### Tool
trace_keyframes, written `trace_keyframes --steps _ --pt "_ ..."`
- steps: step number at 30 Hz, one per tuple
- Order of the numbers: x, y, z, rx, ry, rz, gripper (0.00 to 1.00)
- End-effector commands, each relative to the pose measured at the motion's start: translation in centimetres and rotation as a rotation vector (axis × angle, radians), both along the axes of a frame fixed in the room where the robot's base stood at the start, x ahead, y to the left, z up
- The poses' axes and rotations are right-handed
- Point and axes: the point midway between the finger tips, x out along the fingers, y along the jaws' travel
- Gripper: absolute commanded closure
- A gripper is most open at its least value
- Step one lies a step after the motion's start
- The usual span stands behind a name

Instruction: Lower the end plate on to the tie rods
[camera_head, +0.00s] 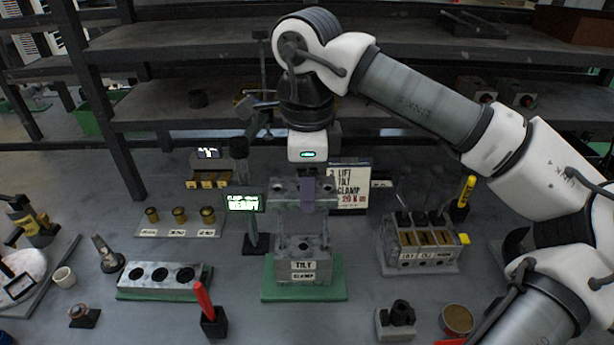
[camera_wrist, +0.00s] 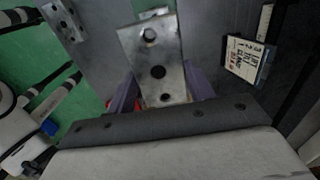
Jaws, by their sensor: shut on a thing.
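The end plate (camera_head: 284,189) is a grey metal block held level above the valve stack (camera_head: 303,267) in the head view. In the wrist view the end plate (camera_wrist: 152,52) shows a bolt head and dark holes between two purple fingers. My gripper (camera_head: 307,193) is shut on its middle; it also shows in the wrist view (camera_wrist: 160,88). Thin upright tie rods (camera_head: 325,227) stand between the stack and the plate. I cannot tell whether their tops are inside the plate's holes. The stack sits on a green base (camera_head: 303,293).
A small green-lit display (camera_head: 243,203) stands close left of the plate. An instruction card (camera_head: 349,190) is behind it to the right. A block with three holes (camera_head: 160,275) lies left, and a slotted rack (camera_head: 422,240) stands right. A red-handled tool (camera_head: 207,309) stands front left.

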Motion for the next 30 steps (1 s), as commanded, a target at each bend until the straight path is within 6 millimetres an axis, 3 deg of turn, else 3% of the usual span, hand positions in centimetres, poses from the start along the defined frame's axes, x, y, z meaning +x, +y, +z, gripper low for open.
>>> trace_keyframes --steps 6,30 --pt "0.01 -0.01 -1.30 0.000 -0.001 -0.001 0.79" --pt "-0.02 0.02 -1.26 0.000 0.000 0.000 0.79"
